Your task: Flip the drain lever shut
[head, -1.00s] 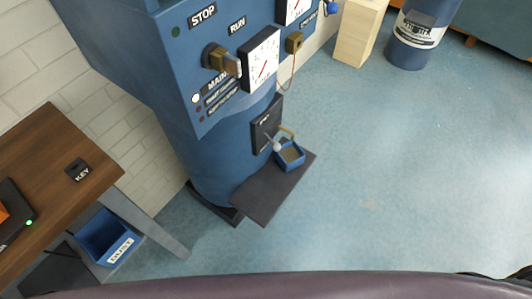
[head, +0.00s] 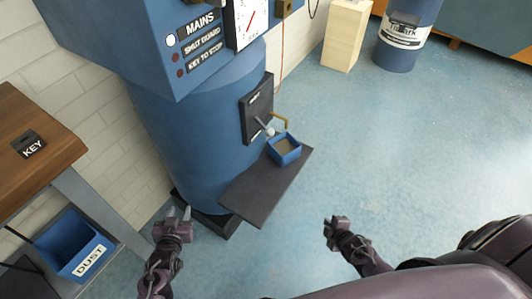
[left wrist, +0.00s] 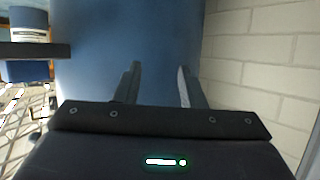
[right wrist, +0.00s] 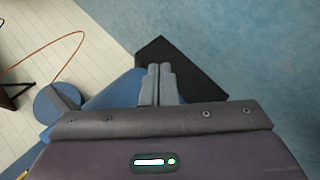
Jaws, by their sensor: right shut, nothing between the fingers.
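The drain lever (head: 268,130) is a grey rod with a pale ball end on a dark plate (head: 257,106), low on the front of the blue machine (head: 190,140). The ball end hangs beside a small blue cup (head: 284,150) on the dark shelf (head: 262,190). My left gripper (head: 179,213) is open and empty, left of the shelf and apart from the lever. In the left wrist view its fingers (left wrist: 158,85) are spread before the blue body. My right gripper (head: 331,222) is shut and empty, right of the shelf. Its fingers touch each other in the right wrist view (right wrist: 158,80).
A wooden table (head: 30,140) with a KEY block (head: 29,145) is at the left, above a blue DUST bin (head: 72,245). A pale wooden block (head: 345,36) and a blue drum (head: 405,38) stand at the back.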

